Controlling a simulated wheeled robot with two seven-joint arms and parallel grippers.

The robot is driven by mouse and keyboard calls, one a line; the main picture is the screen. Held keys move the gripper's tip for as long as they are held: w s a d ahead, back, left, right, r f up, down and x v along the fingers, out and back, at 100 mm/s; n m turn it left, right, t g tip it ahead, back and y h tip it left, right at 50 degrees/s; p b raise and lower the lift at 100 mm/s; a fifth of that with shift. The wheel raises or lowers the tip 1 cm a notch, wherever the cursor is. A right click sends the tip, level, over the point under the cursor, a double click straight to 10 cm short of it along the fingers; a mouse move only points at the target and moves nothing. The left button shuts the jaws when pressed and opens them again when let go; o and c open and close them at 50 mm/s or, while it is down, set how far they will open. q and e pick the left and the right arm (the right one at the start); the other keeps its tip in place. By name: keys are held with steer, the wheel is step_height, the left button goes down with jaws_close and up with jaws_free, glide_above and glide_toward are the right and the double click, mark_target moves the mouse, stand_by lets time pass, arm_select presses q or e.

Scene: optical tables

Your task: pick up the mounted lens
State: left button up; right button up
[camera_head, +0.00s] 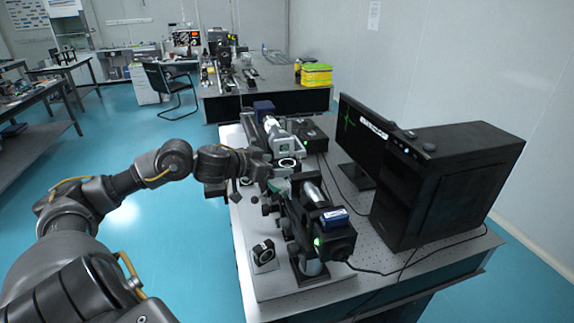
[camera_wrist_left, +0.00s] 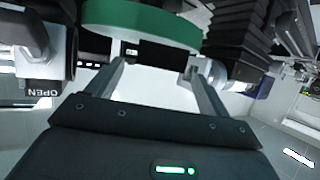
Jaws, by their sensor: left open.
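Another round mount with a pale face (camera_head: 287,163) stands farther back among the optics. I cannot tell for certain which is the mounted lens. My left gripper (camera_head: 279,183) reaches in from the left among the optics, beside a small greenish part (camera_head: 281,187). In the left wrist view the two fingers (camera_wrist_left: 157,72) are apart with nothing clearly between them. A green-rimmed disc (camera_wrist_left: 140,22) lies just beyond the fingertips. My right gripper does not show.
Dark optical equipment with a blue-topped box (camera_head: 335,214) stands right of the gripper. A monitor (camera_head: 362,138) and black computer case (camera_head: 448,185) occupy the table's right side, with cables in front. Bare tabletop (camera_head: 243,220) shows along the left edge.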

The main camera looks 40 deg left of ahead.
mark_target(286, 163)
arm_select(q)
steer(key=shift+w, duration=0.1)
steer(key=shift+w+d+p, duration=0.15)
steer(key=shift+w+p, duration=0.4)
steer(key=p+x, duration=0.1)
steer(key=x, duration=0.2)
steer(key=shift+w+p, duration=0.25)
steer(key=shift+p, duration=0.1)
steer(key=shift+w+d+f, duration=0.1)
steer(key=shift+w+f, duration=0.25)
steer(key=shift+s, duration=0.1)
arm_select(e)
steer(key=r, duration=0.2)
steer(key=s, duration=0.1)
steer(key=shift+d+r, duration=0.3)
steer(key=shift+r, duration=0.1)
arm_select(q)
steer(key=shift+c, duration=1.3)
steer(key=c, duration=1)
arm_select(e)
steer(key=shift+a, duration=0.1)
arm_select(q)
steer(key=shift+r, duration=0.1)
